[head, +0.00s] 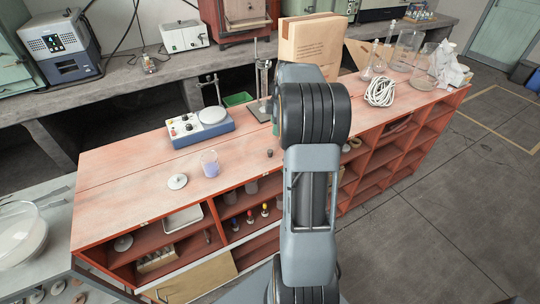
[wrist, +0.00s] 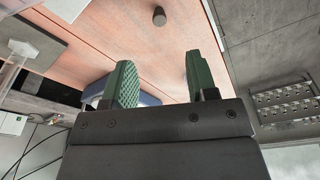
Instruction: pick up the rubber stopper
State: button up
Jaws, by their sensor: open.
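The rubber stopper (head: 269,153) is a small dark grey plug on the red-topped bench (head: 130,190), just left of my arm in the head view. In the wrist view the stopper (wrist: 159,16) stands at the top edge, beyond my fingertips and apart from them. My gripper (wrist: 160,75) has two green textured fingers spread wide, with nothing between them. In the head view my gripper is mostly hidden behind my arm.
Coiled white cable (head: 380,92) and glassware are at right. Bench around the stopper is clear.

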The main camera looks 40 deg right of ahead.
send_over(270, 151)
jog(key=d, duration=0.1)
jog(key=f, duration=0.7)
jog(key=shift+s+d+f, duration=0.1)
jog(key=shift+s, duration=0.25)
jog(key=shift+w+a+f+p, duration=0.15)
jog(key=shift+a+f+p, duration=0.1)
jog(key=shift+f, duration=0.65)
jog(key=shift+w+a+f+p, duration=0.15)
jog(key=shift+f+p, duration=0.15)
jog(key=shift+f, duration=0.55)
jog(key=shift+w+a+f+p, duration=0.15)
jog(key=shift+f+p, duration=0.1)
jog(key=shift+f, duration=0.65)
grip_shut()
jog(key=shift+r, duration=0.1)
